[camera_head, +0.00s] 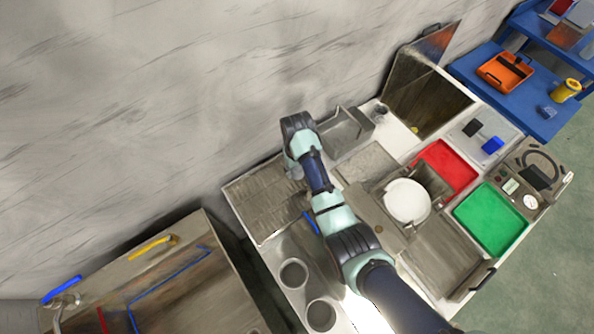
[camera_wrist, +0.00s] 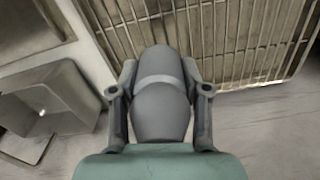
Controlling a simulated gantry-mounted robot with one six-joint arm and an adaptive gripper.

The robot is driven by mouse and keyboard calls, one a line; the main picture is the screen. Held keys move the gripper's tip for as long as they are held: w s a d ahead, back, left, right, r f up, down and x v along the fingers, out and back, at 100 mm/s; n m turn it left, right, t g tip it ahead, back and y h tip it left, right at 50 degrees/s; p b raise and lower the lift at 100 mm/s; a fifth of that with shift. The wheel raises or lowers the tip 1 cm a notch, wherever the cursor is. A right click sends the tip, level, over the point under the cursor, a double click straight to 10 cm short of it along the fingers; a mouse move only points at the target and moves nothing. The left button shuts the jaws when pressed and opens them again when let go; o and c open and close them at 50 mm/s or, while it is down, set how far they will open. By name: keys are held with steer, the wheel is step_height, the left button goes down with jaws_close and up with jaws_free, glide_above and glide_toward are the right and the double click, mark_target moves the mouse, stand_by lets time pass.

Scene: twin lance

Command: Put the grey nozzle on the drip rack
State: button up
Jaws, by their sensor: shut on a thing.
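The grey nozzle (camera_wrist: 162,108), a rounded body with a paler band, is between the two fingers of my gripper (camera_wrist: 160,75) in the wrist view. My gripper is shut on it. The drip rack (camera_wrist: 235,28), a slatted metal grid, lies beyond the nozzle's far end in the wrist view. I cannot tell whether the nozzle touches it. In the head view the drip rack (camera_head: 262,200) is a ribbed panel at the left end of the white worktop.
A grey basin-like box (camera_wrist: 50,100) stands left of the gripper in the wrist view. In the head view, two round holders (camera_head: 293,274) are in front of the rack. Red (camera_head: 448,166) and green (camera_head: 491,218) trays and a white round plate (camera_head: 407,201) are to the right.

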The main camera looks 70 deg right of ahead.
mark_target(297, 175)
steer(key=shift+f+b, duration=0.5)
steer(key=shift+f, duration=1.6)
steer(key=shift+f, duration=0.15)
steer(key=o, duration=1.2)
step_height(297, 175, up, 12)
steer(key=p, duration=0.2)
steer(key=shift+p, duration=0.3)
